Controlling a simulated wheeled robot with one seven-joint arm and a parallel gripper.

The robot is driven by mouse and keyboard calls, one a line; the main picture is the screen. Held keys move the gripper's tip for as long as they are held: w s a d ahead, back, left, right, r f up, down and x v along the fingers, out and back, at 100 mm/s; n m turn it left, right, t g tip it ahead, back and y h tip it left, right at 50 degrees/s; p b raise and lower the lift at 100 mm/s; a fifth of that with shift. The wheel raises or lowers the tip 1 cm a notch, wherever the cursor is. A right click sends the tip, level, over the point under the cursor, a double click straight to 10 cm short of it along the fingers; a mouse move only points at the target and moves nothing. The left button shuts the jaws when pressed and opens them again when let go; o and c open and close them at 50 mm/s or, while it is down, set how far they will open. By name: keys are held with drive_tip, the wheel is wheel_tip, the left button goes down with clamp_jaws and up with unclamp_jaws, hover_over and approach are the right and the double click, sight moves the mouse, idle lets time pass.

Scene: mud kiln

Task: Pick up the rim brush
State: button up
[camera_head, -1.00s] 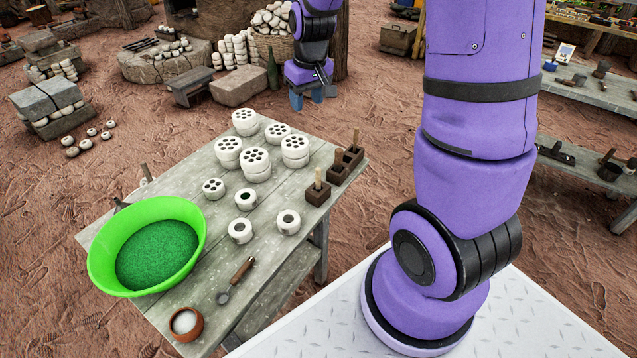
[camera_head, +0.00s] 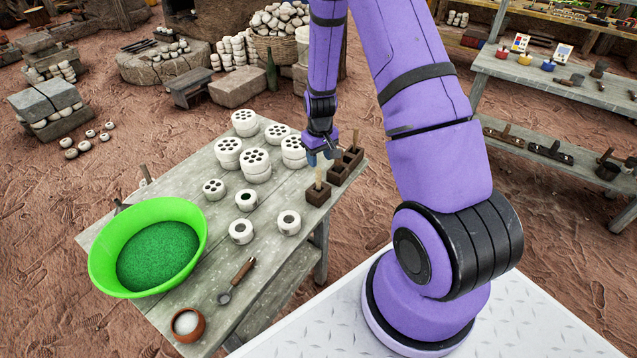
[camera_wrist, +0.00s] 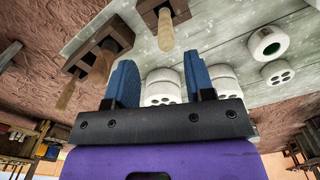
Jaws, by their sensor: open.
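Three dark brown blocks stand along the right edge of the wooden table, each with an upright wooden handle. I cannot tell for sure which handle is the rim brush. The front one has a pale handle (camera_head: 318,177) that stands clear of my gripper; it also shows in the wrist view (camera_wrist: 165,30), beyond the fingers. The other two blocks (camera_head: 338,172) are farther back, and two of their handles show at the left of the wrist view (camera_wrist: 102,63). My gripper (camera_head: 324,156) is open and empty, above the table by the blocks; its blue fingers show in the wrist view (camera_wrist: 159,64).
White discs with holes (camera_head: 255,163), some stacked, stand left of my gripper. White rings (camera_head: 289,221) lie nearer. A green basin (camera_head: 104,255), a wooden-handled tool (camera_head: 243,270) and a small brown bowl (camera_head: 196,333) occupy the table's near left.

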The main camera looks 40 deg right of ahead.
sight(318, 184)
drive_tip(key=shift+s+a+f, duration=0.1)
drive_tip(key=shift+a+f, duration=0.1)
drive_tip(key=shift+f, duration=1.55)
drive_tip(key=shift+a+f, duration=0.15)
drive_tip(key=shift+f, duration=1.6)
drive_tip(key=shift+c, duration=0.5)
drive_tip(key=c, duration=0.8)
